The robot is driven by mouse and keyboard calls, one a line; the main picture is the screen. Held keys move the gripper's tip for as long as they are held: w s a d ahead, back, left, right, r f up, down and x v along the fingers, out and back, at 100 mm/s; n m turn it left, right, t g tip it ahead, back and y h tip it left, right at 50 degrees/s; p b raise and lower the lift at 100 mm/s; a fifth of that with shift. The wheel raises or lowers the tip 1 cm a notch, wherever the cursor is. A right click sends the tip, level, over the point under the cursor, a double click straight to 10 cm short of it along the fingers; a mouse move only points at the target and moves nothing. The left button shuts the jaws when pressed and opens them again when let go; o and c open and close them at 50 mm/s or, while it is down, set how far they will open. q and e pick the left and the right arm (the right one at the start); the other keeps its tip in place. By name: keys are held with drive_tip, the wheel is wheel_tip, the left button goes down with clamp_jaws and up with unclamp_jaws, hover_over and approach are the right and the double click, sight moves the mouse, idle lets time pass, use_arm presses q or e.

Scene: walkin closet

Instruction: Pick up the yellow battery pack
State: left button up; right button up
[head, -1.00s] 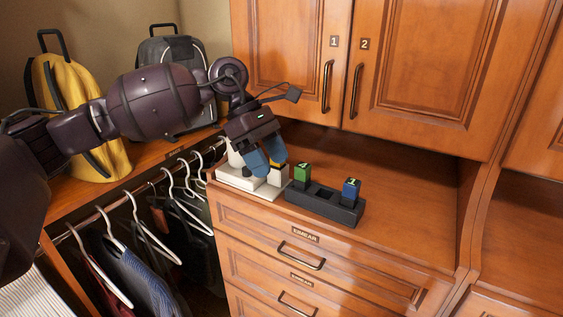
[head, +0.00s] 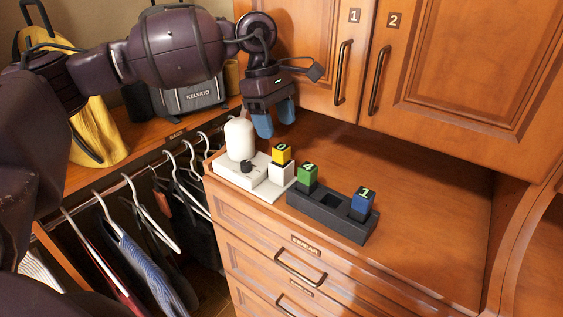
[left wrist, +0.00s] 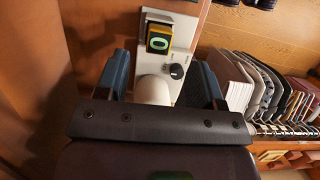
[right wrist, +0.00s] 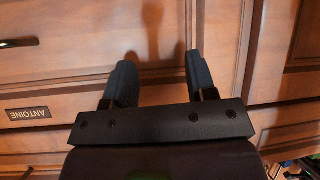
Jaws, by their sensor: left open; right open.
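The yellow battery pack (head: 281,153), marked 0, sits upright in a white socket (head: 282,173) on a white base device on the cabinet top. In the left wrist view the yellow pack (left wrist: 159,38) shows beyond and between the fingertips. My left gripper (head: 274,120) is open and empty, above and behind the pack, apart from it. The left wrist view shows its two blue fingers (left wrist: 160,80) spread wide. My right gripper (right wrist: 156,85) is open and empty in front of wooden drawer fronts; it does not show in the head view.
A white rounded bottle-like part (head: 240,139) and a black knob (head: 247,166) are on the white device. A black holder (head: 330,218) beside it carries a green pack (head: 308,176) and a blue pack (head: 363,202). Cabinet doors (head: 440,80) rise behind; the right countertop is clear.

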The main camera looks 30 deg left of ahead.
sight(281, 146)
use_arm(q)
drive_tip(key=x, duration=0.2)
drive_tip(key=p+x, duration=0.1)
drive_tip(key=x, duration=0.1)
drive_tip(key=shift+a+f, duration=0.15)
drive_tip(key=shift+f, duration=0.55)
use_arm(e)
drive_tip(key=shift+w+r, duration=0.3)
drive_tip(key=shift+r, duration=0.2)
drive_tip(key=shift+w+r, duration=0.25)
drive_tip(key=shift+r, duration=0.2)
drive_tip(key=shift+s, duration=0.1)
use_arm(q)
drive_tip(key=c, duration=1)
drive_tip(key=shift+c, duration=0.2)
use_arm(e)
drive_tip(key=shift+s+f, duration=0.3)
use_arm(q)
drive_tip(key=shift+r, duration=0.2)
use_arm(e)
drive_tip(key=shift+w, duration=0.1)
